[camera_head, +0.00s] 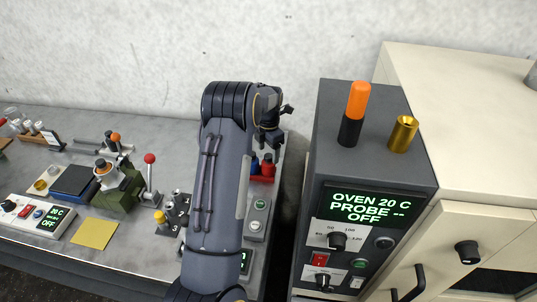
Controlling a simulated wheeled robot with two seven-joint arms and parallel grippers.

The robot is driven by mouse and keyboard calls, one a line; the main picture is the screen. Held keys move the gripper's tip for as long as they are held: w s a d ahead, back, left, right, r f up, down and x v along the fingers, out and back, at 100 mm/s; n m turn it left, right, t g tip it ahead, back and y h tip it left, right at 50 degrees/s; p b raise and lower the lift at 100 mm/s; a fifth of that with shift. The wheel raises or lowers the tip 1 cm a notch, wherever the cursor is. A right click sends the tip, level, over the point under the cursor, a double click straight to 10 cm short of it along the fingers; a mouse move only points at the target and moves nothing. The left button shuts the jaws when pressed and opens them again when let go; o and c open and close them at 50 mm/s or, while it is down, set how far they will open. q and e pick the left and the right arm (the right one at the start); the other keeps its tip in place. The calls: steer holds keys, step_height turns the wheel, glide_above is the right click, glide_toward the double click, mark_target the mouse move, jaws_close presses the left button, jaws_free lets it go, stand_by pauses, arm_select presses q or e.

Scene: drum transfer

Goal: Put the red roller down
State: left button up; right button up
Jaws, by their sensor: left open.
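The red roller (267,165) stands upright at the right end of the grey bench, beside a blue one (255,163). Both appear to sit in a low red holder (263,180). My left gripper (271,145) is just above the red roller, pointing down, with its jaws open. It is small in the picture, and I cannot tell whether its fingertips touch the roller. My left arm hides part of the bench to the left of the holder. My right gripper is not in view.
A dark oven control box (330,170) stands right of the bench, with an orange-and-black cylinder (354,113) and a brass cup (402,134) on top. A green press (122,188), a red-knobbed lever (150,172) and a yellow note (94,233) occupy the bench left of my arm.

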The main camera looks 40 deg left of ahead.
arm_select(q)
step_height(320, 180, up, 6)
steer(key=shift+r, duration=0.2)
steer(key=s+d+r+m+t+h, duration=0.3)
steer(key=s+d+r+m+t, duration=0.1)
steer(key=s+d+r+m, duration=1.05)
steer(key=s+d+f+m, duration=0.2)
steer(key=s+d+m, duration=0.3)
steer(key=s+m, duration=0.3)
steer(key=s+d+f+m+t, duration=0.1)
steer(key=s+d+f+m, duration=0.1)
steer(key=s+d+m, duration=0.3)
steer(key=s+m, duration=0.3)
steer(key=shift+s+d+f+m+t+h, duration=0.2)
steer(key=shift+d+f+m+t+h, duration=0.1)
steer(key=shift+d+f+m+h, duration=0.1)
